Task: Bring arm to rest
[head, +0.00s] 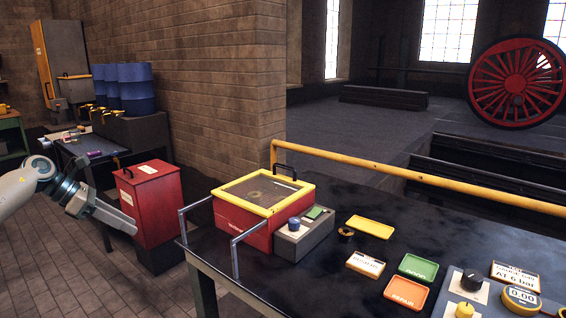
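My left arm comes in from the left edge, with a grey and teal wrist. My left gripper (128,225) is at the end of it, pointing right and down in front of the red cabinet (153,200). It is too small and side-on to tell whether its fingers are open or shut, and no held object shows. It is left of the dark workbench (335,285), apart from it. My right gripper is not in view.
On the workbench stand a yellow-rimmed red box (262,193), a grey button box (305,235), a yellow tray (370,227), a green tray (418,268) and an orange tray (406,293). Metal rails (235,255) rise at its left edge. Brick floor (60,270) lies open at lower left.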

